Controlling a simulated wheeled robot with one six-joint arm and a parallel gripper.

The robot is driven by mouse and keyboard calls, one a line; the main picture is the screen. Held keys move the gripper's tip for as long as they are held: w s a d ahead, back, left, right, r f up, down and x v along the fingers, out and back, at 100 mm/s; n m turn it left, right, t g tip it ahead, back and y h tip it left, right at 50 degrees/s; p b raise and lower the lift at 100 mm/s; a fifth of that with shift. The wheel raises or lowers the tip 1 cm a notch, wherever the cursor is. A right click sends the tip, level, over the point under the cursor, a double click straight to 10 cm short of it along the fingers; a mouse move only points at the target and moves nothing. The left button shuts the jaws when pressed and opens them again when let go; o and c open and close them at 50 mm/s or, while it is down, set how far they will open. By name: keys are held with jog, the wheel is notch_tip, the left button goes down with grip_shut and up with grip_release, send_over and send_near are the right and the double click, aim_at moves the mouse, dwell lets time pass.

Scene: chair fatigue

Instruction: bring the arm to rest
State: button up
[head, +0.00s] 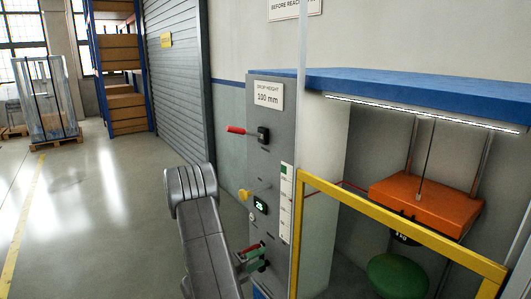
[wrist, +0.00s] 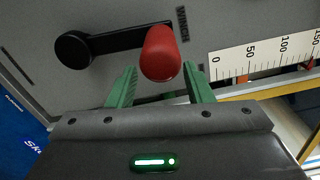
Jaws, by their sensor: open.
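My gripper (head: 251,258), with green fingers, is in front of the lower part of the grey control panel (head: 268,175). In the wrist view my gripper (wrist: 160,71) is open, with one finger on each side of a red knob (wrist: 161,53). The knob sits on the end of a black lever (wrist: 115,43) that pivots at its left. Small gaps show between the knob and both fingers. My grey arm reaches up from the bottom of the head view and bends toward the panel.
Another red-handled lever (head: 237,130) is higher on the panel, above a yellow knob (head: 243,196) and a small green display (head: 260,206). A yellow frame (head: 400,232) fences the bay with an orange block (head: 427,204) above a green cushion (head: 398,275). Open floor (head: 90,210) lies left.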

jog(key=s+d+f+m+b, duration=0.3)
jog(key=f+m+b, duration=0.4)
jog(key=b, duration=1.2)
jog(key=s+m, duration=0.1)
jog(key=m, duration=0.3)
jog(key=shift+s+d+f, duration=0.15)
jog(key=shift+s+f, duration=0.1)
